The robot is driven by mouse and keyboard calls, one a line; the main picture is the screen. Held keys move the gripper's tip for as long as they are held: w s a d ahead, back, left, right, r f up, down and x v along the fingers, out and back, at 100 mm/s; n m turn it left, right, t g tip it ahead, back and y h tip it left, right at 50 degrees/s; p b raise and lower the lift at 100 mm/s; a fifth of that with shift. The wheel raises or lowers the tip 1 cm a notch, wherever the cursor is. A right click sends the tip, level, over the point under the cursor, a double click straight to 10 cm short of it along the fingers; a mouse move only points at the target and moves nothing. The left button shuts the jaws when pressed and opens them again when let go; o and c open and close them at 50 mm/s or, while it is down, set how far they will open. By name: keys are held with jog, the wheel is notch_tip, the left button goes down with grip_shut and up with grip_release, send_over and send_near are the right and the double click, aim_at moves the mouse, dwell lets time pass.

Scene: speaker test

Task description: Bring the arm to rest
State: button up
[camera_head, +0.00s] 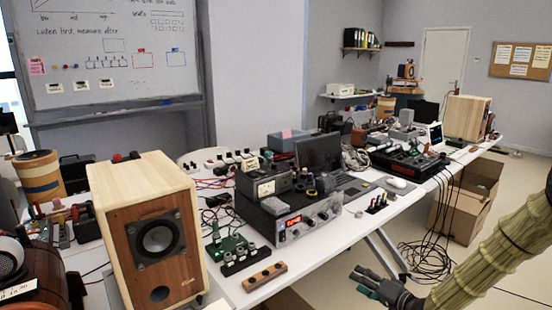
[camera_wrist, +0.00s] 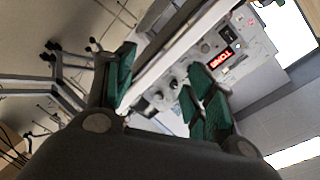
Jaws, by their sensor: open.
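My gripper (camera_head: 364,281) is at the lower right of the head view, out in front of the table's near edge and apart from it. My arm, in a ribbed yellowish sleeve, reaches in from the right edge. In the wrist view my gripper (camera_wrist: 160,82) shows its two green-padded fingers spread apart with nothing held between them. Behind the fingers, the table edge and an instrument with a red display (camera_wrist: 222,58) show tilted.
A long white table (camera_head: 330,225) carries a wooden speaker (camera_head: 160,235), an amplifier-like unit (camera_head: 290,228), a laptop (camera_head: 320,160) and a mixer (camera_head: 408,160). Black cables (camera_head: 430,255) hang to the floor near a cardboard box (camera_head: 462,212).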

jog(key=s+a+f+n+g+h+p, duration=0.1)
jog(key=s+a+f+g+h+p, duration=0.2)
jog(key=s+f, duration=0.6)
jog(key=s+a+f+n+g+h, duration=0.1)
jog(key=s+a+f+g, duration=0.35)
jog(key=s, duration=0.75)
jog(key=s+d+f+n+g+h+p, duration=0.1)
jog(key=s+g+h, duration=0.1)
jog(key=s, duration=1.2)
jog(key=s+d+f+n+g+h+p, duration=0.1)
jog(key=s+n+g+h+p, duration=0.1)
jog(key=s, duration=1.2)
jog(key=shift+f+g+h, duration=0.35)
jog(key=shift+g+h, duration=0.15)
jog(key=shift+g, duration=0.15)
